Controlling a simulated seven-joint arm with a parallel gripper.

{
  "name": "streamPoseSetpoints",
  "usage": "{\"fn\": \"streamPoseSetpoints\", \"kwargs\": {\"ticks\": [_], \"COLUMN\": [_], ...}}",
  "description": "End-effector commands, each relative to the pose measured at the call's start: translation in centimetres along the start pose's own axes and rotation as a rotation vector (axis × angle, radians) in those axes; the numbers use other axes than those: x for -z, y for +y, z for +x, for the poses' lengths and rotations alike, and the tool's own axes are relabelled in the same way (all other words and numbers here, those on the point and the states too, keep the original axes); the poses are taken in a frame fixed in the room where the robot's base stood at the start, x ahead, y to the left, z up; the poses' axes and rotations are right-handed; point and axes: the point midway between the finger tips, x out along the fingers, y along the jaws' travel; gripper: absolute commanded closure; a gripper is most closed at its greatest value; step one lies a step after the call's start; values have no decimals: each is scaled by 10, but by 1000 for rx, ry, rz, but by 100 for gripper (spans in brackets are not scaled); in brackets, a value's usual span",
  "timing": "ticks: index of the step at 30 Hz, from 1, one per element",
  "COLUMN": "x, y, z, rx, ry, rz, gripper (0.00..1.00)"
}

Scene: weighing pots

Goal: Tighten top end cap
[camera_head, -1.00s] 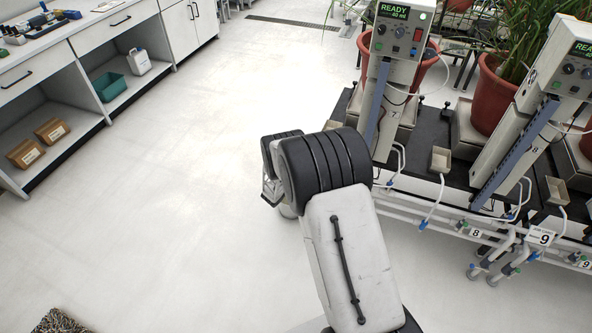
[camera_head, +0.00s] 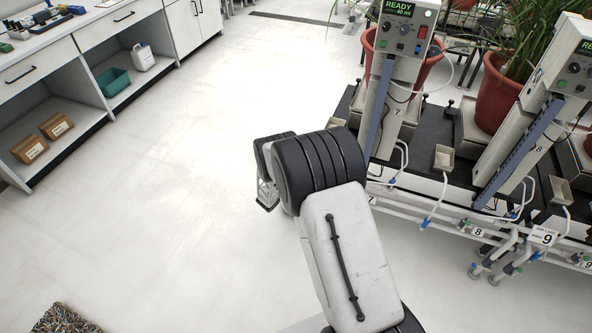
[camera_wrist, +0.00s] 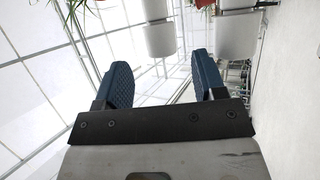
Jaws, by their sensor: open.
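My gripper shows in the wrist view (camera_wrist: 162,82), with two blue textured fingers spread apart and nothing between them. In the head view my arm is bent in the middle of the picture and hides the gripper's fingers. No top end cap can be made out in either view. White pipes (camera_head: 430,216) with blue and green fittings run along the front of the bench to the right of my arm. Several pipe ends (camera_head: 487,268) hang below the number 9 label, apart from my arm.
A dark bench (camera_head: 425,158) at the right carries control posts (camera_head: 402,50) reading READY, small trays (camera_head: 444,157) and potted plants (camera_head: 497,95). White cabinets (camera_head: 95,45) hold brown boxes (camera_head: 30,149) and a green bin (camera_head: 114,81). A mat (camera_head: 62,320) lies front left. The floor between is clear.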

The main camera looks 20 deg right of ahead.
Motion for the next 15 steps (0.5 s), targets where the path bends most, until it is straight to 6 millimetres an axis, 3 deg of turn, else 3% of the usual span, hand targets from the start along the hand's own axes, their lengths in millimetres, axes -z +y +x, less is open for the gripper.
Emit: {"fn": "streamPoseSetpoints", "kwargs": {"ticks": [6,15], "x": [0,0], "y": [0,0], "z": [-21,-24], "rx": [1,0], "ry": [1,0], "rz": [0,0], "gripper": [36,36]}}
